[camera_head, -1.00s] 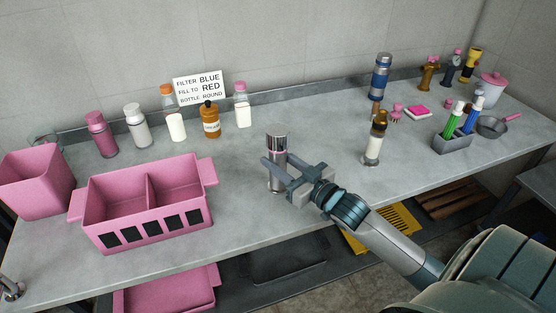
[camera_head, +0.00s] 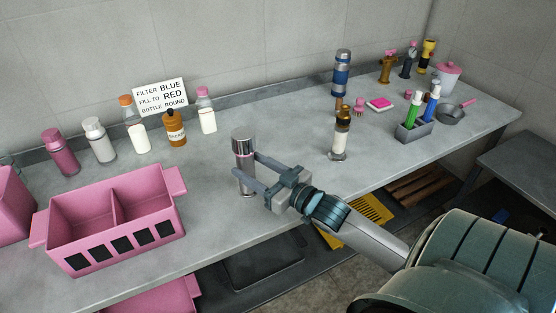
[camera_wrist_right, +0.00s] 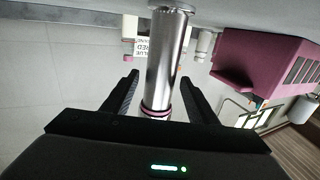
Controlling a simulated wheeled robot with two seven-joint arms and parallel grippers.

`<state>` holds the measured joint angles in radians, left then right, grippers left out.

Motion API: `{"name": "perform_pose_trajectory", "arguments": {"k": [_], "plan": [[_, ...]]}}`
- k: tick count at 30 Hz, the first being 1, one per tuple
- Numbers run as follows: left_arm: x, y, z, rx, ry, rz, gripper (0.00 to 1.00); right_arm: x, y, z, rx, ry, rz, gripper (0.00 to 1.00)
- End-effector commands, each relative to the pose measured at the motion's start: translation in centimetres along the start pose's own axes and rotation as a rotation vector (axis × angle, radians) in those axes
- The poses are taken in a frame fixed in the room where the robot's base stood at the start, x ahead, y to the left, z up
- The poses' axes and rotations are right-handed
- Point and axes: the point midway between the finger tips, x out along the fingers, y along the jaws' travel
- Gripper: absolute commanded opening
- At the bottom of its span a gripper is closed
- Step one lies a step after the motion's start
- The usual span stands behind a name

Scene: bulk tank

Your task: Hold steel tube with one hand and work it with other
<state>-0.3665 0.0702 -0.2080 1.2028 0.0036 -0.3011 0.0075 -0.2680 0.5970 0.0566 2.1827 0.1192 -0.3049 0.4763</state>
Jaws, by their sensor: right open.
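The steel tube (camera_head: 244,150) stands upright on the grey counter, with a shiny metal body and a thin pink band near its top. My right gripper (camera_head: 247,164) is open at the tube, with one finger crossing in front of it and the other ending at its right side. In the right wrist view the tube (camera_wrist_right: 166,60) shows between the two spread fingers (camera_wrist_right: 159,82), with a gap visible on each side. The lower part of the tube is partly hidden by a finger in the head view. My left gripper is not in view.
A pink divided bin (camera_head: 115,245) stands left on the counter (camera_head: 215,230). Several bottles and a sign (camera_head: 160,97) line the back. Counter around the tube is clear.

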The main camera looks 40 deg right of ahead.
Motion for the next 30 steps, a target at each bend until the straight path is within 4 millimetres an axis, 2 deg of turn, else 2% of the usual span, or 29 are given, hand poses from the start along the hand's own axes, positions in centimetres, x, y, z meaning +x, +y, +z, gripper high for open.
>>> {"name": "perform_pose_trajectory", "arguments": {"k": [6,15,21,30], "plan": [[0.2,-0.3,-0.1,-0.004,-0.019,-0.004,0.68,-3.3,0.0,0.2,0.000,-0.004,0.000,0.53],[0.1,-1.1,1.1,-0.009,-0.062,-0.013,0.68,-7.4,0.0,0.2,0.001,-0.003,0.000,0.53],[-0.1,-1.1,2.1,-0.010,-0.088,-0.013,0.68,-9.0,0.0,0.1,0.000,-0.001,0.000,0.53],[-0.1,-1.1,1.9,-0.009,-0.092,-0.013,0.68,-9.5,0.0,0.0,0.000,0.000,0.000,0.53]]}}
